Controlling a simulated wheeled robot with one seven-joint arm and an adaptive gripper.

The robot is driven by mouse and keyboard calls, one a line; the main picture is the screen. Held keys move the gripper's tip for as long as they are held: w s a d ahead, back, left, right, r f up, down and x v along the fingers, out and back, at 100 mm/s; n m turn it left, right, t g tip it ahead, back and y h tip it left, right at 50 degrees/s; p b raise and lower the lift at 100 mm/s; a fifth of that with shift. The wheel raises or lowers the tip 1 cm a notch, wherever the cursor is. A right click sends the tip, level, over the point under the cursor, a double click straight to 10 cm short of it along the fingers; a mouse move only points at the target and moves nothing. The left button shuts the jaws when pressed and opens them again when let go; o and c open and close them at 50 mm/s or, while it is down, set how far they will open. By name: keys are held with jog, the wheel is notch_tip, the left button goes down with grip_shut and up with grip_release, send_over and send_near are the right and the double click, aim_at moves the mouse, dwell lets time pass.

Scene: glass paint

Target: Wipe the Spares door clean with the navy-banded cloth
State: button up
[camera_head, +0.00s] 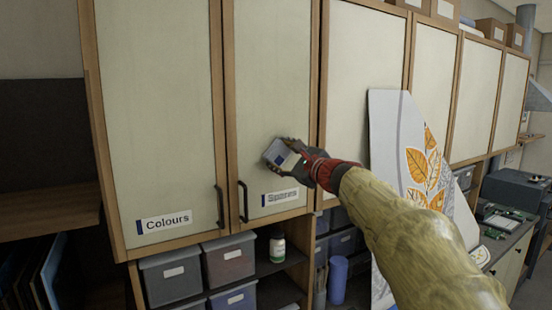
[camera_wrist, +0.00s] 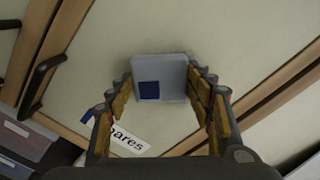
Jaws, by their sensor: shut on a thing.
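The Spares door (camera_head: 272,70) is a pale cabinet door in a wood frame, with a dark handle (camera_head: 243,201) at its lower left and a label (camera_head: 280,197) reading "Spares". My gripper (camera_head: 290,157) is in front of the door's lower part, above the label. It is shut on a grey-white cloth block (camera_head: 276,153) with a navy patch. In the wrist view the cloth (camera_wrist: 160,78) sits between the fingertips, its navy square facing the camera. The door (camera_wrist: 210,32) is close behind it; I cannot tell whether they touch.
The Colours door (camera_head: 160,110) is to the left, with its own handle. Below are grey bins (camera_head: 171,277) and a white bottle (camera_head: 277,247) on a shelf. A painted panel (camera_head: 400,150) with orange leaves leans at the right, behind my arm.

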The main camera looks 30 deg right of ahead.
aim_at(267, 146)
jog(key=d, duration=0.7)
jog(key=shift+w+d+b, duration=0.2)
jog(key=shift+d+b, duration=0.05)
jog(key=shift+b, duration=0.05)
dwell(0.4)
jog(key=shift+a, duration=0.15)
jog(key=shift+s+a+b, duration=0.2)
jog(key=shift+a+b, duration=1.65)
jog(key=shift+a, duration=3)
jog(key=shift+r+p, duration=1.05)
jog(key=shift+r, duration=0.2)
jog(key=shift+d+f, duration=0.1)
jog(key=shift+d, duration=1.05)
jog(key=d, duration=0.7)
jog(key=shift+w+d, duration=0.2)
jog(key=shift+d, duration=0.1)
